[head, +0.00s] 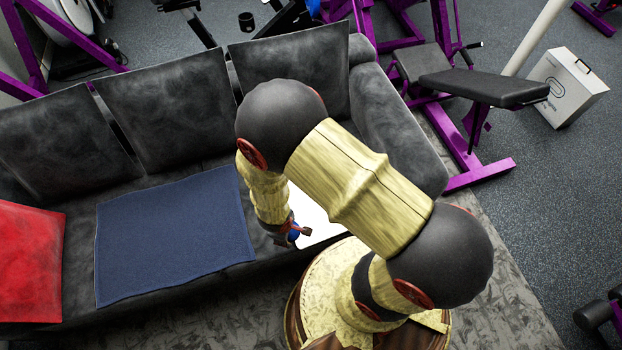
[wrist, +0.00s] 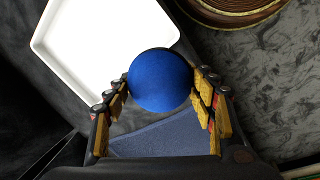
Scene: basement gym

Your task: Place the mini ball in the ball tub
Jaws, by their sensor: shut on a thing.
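The blue mini ball (wrist: 160,80) is between the fingers of my gripper (wrist: 163,98), which is shut on it. In the head view a small part of the ball (head: 294,235) shows at my gripper (head: 288,232), low over the front of the sofa seat. A white, shallow, rimmed container (wrist: 90,45), which looks like the ball tub, lies beyond the ball in the wrist view, with the ball overlapping its near edge. In the head view the tub (head: 315,222) is mostly hidden behind my arm. I cannot tell the ball's height above it.
The dark sofa (head: 75,245) holds a blue towel (head: 170,235) left of my gripper and a red cushion (head: 30,262) at far left. Sofa back cushions (head: 165,95) stand behind. A purple-framed gym bench (head: 480,85) and white box (head: 565,88) are on the right floor.

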